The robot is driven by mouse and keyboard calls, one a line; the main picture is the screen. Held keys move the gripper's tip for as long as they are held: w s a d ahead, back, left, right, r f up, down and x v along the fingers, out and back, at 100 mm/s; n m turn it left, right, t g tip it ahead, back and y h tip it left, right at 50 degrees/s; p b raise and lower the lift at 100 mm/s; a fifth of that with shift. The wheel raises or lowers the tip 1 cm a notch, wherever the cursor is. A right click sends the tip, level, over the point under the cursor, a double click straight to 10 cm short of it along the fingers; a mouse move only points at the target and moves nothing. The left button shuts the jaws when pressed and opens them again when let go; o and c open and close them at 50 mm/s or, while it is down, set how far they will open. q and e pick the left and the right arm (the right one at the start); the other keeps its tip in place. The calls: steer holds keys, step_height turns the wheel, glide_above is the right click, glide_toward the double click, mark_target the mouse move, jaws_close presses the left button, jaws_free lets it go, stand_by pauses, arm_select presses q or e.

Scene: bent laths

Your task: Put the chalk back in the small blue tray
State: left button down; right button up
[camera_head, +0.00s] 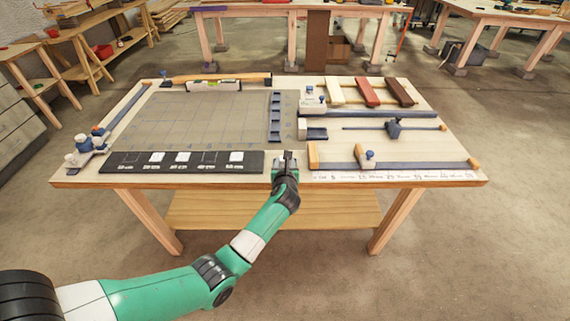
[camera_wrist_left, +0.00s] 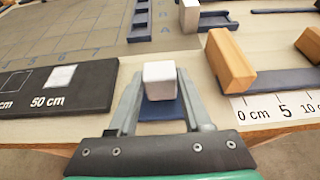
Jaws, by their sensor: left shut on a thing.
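In the left wrist view, my left gripper (camera_wrist_left: 162,88) is shut on the chalk (camera_wrist_left: 160,72), a pale whitish block between its fingertips. The small blue tray (camera_wrist_left: 162,111) shows as a flat blue patch between the fingers, just below the chalk in the picture. I cannot tell whether the chalk touches it. In the head view, my left gripper (camera_head: 288,156) is at the front edge of the table, right of the black card strip; it hides the tray, and the chalk is too small to make out. My right gripper is in neither view.
The black strip (camera_head: 182,162) with white squares lies left of the gripper. To the right are a wooden-ended blue bar (camera_head: 395,166) and a printed ruler (camera_head: 400,176). A blue slotted rack (camera_head: 275,117) lies behind. A gridded grey board (camera_head: 205,115) fills the left.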

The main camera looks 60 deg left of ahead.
arm_select(q)
steer(key=shift+c, duration=1.7)
jaws_free()
steer(key=shift+f, duration=0.15)
steer(key=shift+r, duration=0.3)
steer(key=p+v, duration=0.5)
steer(key=v, duration=0.7)
steer(key=shift+f, duration=0.2)
